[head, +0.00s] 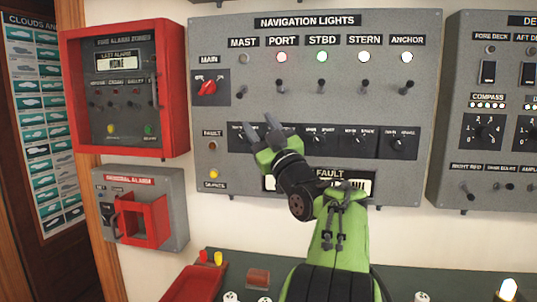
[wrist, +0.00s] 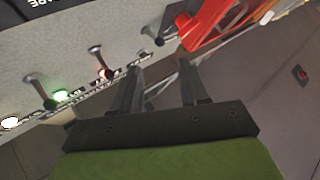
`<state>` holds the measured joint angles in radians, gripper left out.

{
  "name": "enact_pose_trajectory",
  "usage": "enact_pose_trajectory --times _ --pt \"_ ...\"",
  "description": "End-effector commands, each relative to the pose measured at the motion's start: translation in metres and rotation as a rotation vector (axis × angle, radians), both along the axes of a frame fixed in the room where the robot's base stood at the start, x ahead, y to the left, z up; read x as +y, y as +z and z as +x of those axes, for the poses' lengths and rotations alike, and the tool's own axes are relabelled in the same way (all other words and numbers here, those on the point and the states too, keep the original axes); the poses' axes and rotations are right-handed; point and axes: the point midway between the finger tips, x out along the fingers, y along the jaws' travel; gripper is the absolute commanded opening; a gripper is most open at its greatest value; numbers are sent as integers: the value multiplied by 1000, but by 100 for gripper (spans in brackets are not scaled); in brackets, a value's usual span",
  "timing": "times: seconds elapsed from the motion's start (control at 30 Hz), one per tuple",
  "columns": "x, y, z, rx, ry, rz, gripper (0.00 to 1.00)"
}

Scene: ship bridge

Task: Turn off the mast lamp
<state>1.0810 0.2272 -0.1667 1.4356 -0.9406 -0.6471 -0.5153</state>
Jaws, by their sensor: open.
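The navigation lights panel (head: 225,125) is on the wall in the head view. The mast lamp (head: 243,58) looks grey and unlit. The mast toggle (head: 240,92) is below it, just right of the red main switch (head: 206,87). I cannot tell which way the toggle is set. My gripper (head: 260,127) is open and empty, below and slightly right of the mast toggle, in front of the lower breaker row.
The port (head: 281,57), starboard (head: 322,56), stern (head: 364,57) and anchor (head: 407,56) lamps are lit, with toggles beneath. The port toggle (wrist: 98,55) is near one finger in the wrist view. A red fire alarm box (head: 175,90) protrudes at left.

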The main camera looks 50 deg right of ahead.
Motion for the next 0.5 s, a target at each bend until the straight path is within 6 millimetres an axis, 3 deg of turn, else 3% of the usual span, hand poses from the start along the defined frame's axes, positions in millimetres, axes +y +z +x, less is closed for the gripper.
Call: enact_pose_trajectory --times 0.03,0.2,0.5 --pt "3 -12 -11 0 -2 2 45" --pt "12 -25 -34 0 0 -1 45" --pt "14 -26 -39 0 1 -1 45"
